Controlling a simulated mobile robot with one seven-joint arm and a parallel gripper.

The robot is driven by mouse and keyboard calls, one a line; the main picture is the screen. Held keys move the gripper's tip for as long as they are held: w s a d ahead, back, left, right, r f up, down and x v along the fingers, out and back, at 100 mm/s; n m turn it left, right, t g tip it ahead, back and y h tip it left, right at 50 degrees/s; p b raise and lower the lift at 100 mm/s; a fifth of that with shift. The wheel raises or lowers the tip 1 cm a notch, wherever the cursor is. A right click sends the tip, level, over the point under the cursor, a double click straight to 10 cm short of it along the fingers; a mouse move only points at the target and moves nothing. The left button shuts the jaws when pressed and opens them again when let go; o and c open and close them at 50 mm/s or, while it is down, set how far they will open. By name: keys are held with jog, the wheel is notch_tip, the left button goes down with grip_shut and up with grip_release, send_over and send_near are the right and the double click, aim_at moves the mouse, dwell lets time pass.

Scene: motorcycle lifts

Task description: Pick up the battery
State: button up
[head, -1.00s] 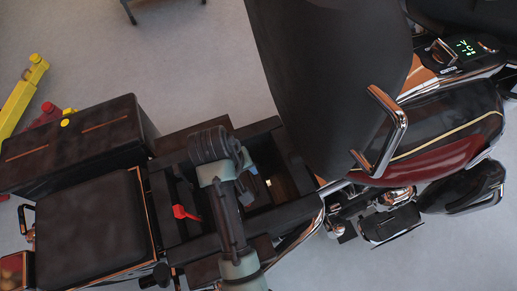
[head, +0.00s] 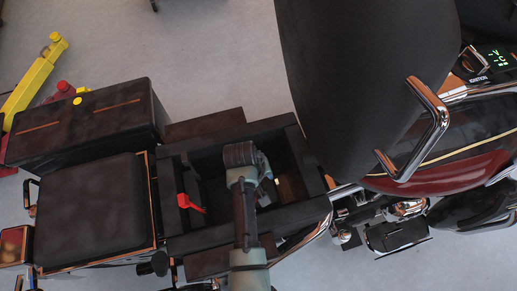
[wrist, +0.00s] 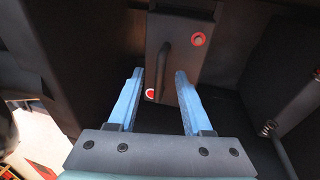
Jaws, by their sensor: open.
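The battery appears to be the dark box (wrist: 183,28) in the wrist view, with a dark curved handle or cable on its face and two red-ringed round spots. My gripper (wrist: 159,74) has two blue fingers, spread apart with nothing held between them. The fingertips are at the near end of the box; the right one overlaps its face in the picture. I cannot tell whether they touch it. In the head view my arm reaches over the open compartment (head: 292,226) of the motorcycle, and hides part of its inside. The fingers are not clear there.
A red lever-like part (head: 190,204) sticks up left of my arm. The raised black seat (head: 365,70) stands to the right, with a chrome rail (head: 432,130). A flat black seat pad (head: 95,210) and black case (head: 85,120) lie left. Compartment walls are close around my gripper.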

grip_shut()
dwell(1.4)
jog(key=shift+w+r, duration=0.15)
jog(key=shift+r, duration=0.05)
